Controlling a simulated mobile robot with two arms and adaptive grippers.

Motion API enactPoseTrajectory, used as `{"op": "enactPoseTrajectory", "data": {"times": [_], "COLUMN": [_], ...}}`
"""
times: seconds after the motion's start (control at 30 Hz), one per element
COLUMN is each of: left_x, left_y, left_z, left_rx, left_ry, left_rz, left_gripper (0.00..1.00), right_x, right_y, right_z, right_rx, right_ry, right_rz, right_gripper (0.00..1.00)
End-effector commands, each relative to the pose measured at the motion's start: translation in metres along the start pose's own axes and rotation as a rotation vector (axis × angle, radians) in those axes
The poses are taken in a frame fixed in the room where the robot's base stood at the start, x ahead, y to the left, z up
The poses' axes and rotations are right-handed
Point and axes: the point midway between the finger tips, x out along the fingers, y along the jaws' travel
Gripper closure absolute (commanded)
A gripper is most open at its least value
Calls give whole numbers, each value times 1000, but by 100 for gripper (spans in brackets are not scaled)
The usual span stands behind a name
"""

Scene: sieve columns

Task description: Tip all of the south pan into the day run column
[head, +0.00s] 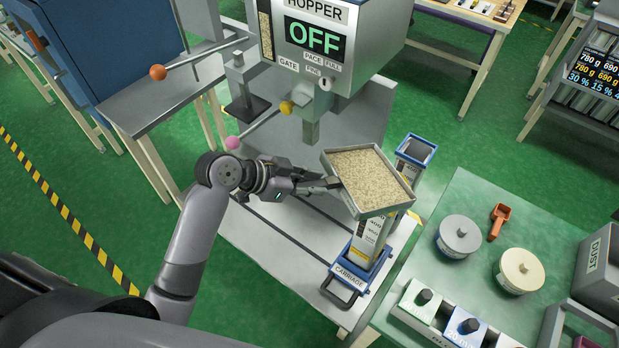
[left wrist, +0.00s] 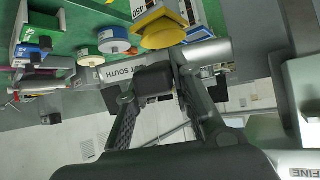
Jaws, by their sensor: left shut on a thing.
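My left gripper (head: 322,186) is shut on the handle of a square metal pan (head: 386,210). The pan looks level and full of pale grain (head: 370,175). In the left wrist view the fingers (left wrist: 168,100) close around the dark handle, and the pan's wall (left wrist: 122,72) carries a label reading SOUTH. The pan is held over a column (head: 371,243) standing in the blue carriage (head: 352,270); the pan hides the column's mouth and part of its label. Another blue-rimmed column (head: 416,150) stands just behind the pan. My right gripper is not in view.
The hopper (head: 345,40) stands behind, its display reading OFF, with knobbed levers (head: 158,72) on its left. A green-topped bench (head: 480,205) at right holds round lidded tins (head: 458,236), an orange scoop (head: 499,217) and weight blocks. The bench left of the carriage is mostly clear.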

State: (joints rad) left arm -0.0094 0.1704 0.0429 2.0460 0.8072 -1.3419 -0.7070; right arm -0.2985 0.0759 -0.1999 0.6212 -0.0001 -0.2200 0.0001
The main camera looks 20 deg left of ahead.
Motion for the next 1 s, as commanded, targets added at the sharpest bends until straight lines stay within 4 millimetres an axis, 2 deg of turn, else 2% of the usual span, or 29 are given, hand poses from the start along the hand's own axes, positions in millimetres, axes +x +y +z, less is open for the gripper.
{"op": "enactPoseTrajectory", "data": {"times": [0.03, 0.6, 0.67, 1.0], "left_x": [-6, -19, -12, -3], "left_y": [0, 0, -1, -1], "left_z": [-11, -50, -52, -90], "left_rx": [2, 4, 7, 8], "left_ry": [-10, -232, -261, -444], "left_rz": [-1, -3, 0, -6], "left_gripper": [100, 100, 100, 100], "right_x": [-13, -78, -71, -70], "right_y": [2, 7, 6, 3], "right_z": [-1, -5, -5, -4], "right_rx": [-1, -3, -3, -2], "right_ry": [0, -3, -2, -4], "right_rz": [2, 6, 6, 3], "right_gripper": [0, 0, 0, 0]}}
